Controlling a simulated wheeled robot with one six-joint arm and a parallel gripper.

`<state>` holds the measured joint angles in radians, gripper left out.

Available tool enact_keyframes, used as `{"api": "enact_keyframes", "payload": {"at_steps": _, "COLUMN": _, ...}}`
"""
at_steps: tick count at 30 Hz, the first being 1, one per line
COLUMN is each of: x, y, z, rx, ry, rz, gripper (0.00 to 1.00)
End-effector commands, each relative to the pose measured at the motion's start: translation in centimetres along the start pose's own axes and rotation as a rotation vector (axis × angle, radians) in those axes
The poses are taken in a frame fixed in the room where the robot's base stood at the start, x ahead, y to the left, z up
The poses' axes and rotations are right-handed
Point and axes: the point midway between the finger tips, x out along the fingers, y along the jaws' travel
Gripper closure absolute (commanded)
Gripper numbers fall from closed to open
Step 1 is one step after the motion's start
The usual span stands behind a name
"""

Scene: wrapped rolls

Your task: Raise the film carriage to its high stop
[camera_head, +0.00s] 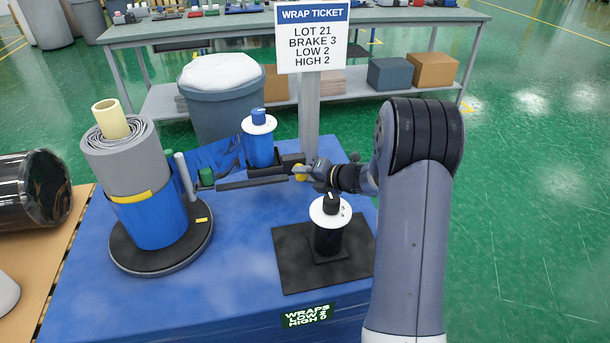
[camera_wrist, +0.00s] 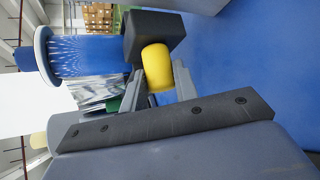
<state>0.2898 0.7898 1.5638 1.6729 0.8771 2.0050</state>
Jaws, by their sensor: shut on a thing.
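The film carriage (camera_head: 292,160) is a dark bracket on the grey mast (camera_head: 308,115). It carries a blue film roll (camera_head: 258,150) with a white disc and blue knob on top. A yellow knob (camera_wrist: 158,67) sticks out of the carriage's dark block (camera_wrist: 155,32). My gripper (camera_head: 302,173) is shut on this knob, one finger on each side in the wrist view. Blue film runs from the roll towards a turntable (camera_head: 160,262). On it stands a grey roll (camera_head: 125,160) with its lower part wrapped blue. The high stop cannot be made out.
A black dial with a white disc (camera_head: 330,210) stands on a dark plate, below my gripper in the picture. A ticket (camera_head: 312,38) reads brake 3, low 2, high 2. A counter (camera_head: 308,315) seems to read low 2, high 0. A grey bin (camera_head: 220,100) stands behind.

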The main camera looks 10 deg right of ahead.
Motion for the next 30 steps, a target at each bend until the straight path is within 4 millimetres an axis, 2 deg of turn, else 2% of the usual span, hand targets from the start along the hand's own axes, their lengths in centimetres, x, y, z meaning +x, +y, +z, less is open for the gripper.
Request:
{"api": "enact_keyframes", "payload": {"at_steps": 1, "x": -0.6, "y": 1.4, "z": 0.7, "rx": -0.001, "ry": -0.003, "rz": 0.004, "gripper": 1.00}}
{"api": "enact_keyframes", "payload": {"at_steps": 12, "x": -2.6, "y": 5.5, "z": 2.7, "rx": 0.000, "ry": -0.004, "rz": 0.005, "gripper": 1.00}}
{"api": "enact_keyframes", "payload": {"at_steps": 26, "x": -2.8, "y": 6.2, "z": 3.1, "rx": -0.003, "ry": -0.007, "rz": 0.008, "gripper": 1.00}}
{"api": "enact_keyframes", "payload": {"at_steps": 27, "x": -2.8, "y": 6.2, "z": 3.1, "rx": -0.003, "ry": -0.008, "rz": 0.009, "gripper": 0.68}}
{"api": "enact_keyframes", "payload": {"at_steps": 30, "x": -2.8, "y": 6.2, "z": 3.1, "rx": -0.003, "ry": -0.007, "rz": 0.008, "gripper": 0.60}}
